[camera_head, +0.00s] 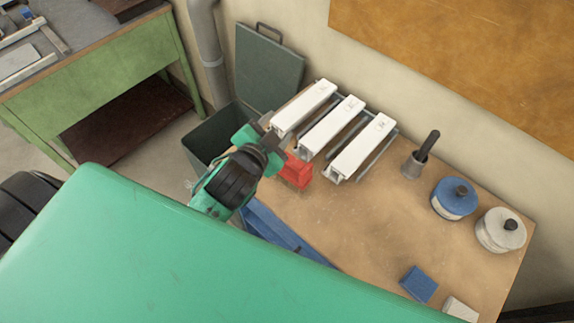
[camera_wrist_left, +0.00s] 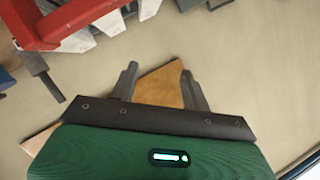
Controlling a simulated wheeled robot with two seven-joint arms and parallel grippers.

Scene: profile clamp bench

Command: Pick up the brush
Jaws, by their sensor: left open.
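My right gripper is out of view.
Several white profiles (camera_head: 333,125) lie in a rack along the wall. A red block (camera_head: 297,171) and blue rail (camera_head: 277,232) are near my gripper. Blue (camera_head: 453,199) and white (camera_head: 498,232) tins stand at right, with a blue block (camera_head: 419,284) in front. The bench middle is clear.

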